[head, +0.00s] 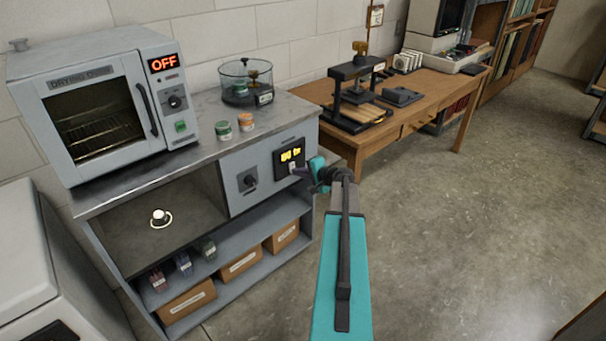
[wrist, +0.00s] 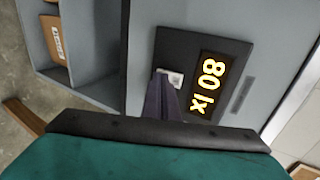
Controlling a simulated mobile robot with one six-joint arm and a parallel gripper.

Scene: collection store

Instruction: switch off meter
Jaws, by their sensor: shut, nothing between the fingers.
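The meter (head: 289,157) is a dark panel set in the grey front of the cabinet, with a lit yellow display. A small white switch (wrist: 174,77) sits beside the display, partly hidden behind my fingers. My gripper (head: 301,170) is shut and empty in front of the meter. In the wrist view the fingertips of my gripper (wrist: 162,84) overlap the switch's edge; I cannot tell whether they touch it.
A drying oven (head: 95,105) showing "OFF", a glass desiccator (head: 245,82) and two small jars stand on the worktop above. A wooden table (head: 425,95) with a press stands behind right. The floor at right is clear.

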